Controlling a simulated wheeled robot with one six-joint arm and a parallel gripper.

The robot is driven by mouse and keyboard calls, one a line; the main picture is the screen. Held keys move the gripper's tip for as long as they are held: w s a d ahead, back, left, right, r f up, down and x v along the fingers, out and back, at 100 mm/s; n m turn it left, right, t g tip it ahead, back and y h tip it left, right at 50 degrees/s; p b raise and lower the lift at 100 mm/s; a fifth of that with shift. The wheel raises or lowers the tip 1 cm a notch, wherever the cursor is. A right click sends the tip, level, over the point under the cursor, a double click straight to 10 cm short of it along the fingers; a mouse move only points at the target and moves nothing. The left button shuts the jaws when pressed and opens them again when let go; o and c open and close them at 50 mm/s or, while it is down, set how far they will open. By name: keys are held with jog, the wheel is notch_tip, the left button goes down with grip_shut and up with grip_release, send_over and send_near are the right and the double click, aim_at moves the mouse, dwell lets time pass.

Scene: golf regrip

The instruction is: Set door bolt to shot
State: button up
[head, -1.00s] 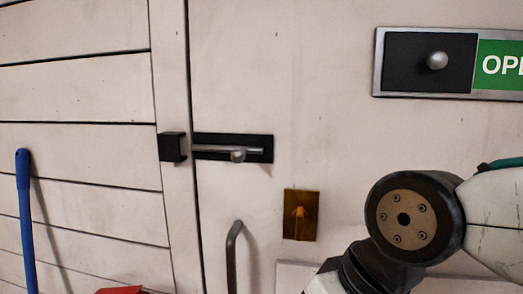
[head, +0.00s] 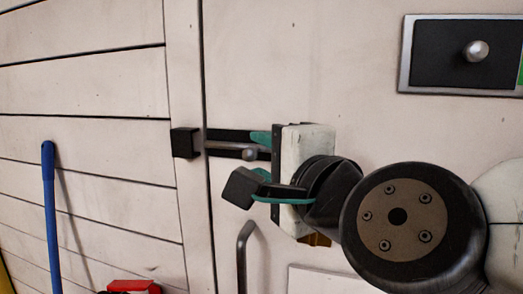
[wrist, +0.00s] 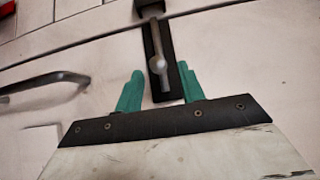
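The door bolt (head: 232,151) is a silver rod with a round knob (head: 249,154) on a black plate on the white door. Its black keeper (head: 185,142) sits on the frame to the left. In the head view the rod's left end lies close to the keeper; I cannot tell whether it enters it. My gripper (head: 252,164) is in front of the plate's right part and hides it.
A grey door handle (head: 243,258) is below the bolt. A black panel with a silver knob (head: 476,50) is at upper right. A blue pole (head: 50,210) leans at left, and a red object (head: 133,286) is at the bottom. An orange-brown plate (head: 316,240) is mostly behind my gripper.

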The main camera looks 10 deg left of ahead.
jog(key=shift+x, duration=2.75)
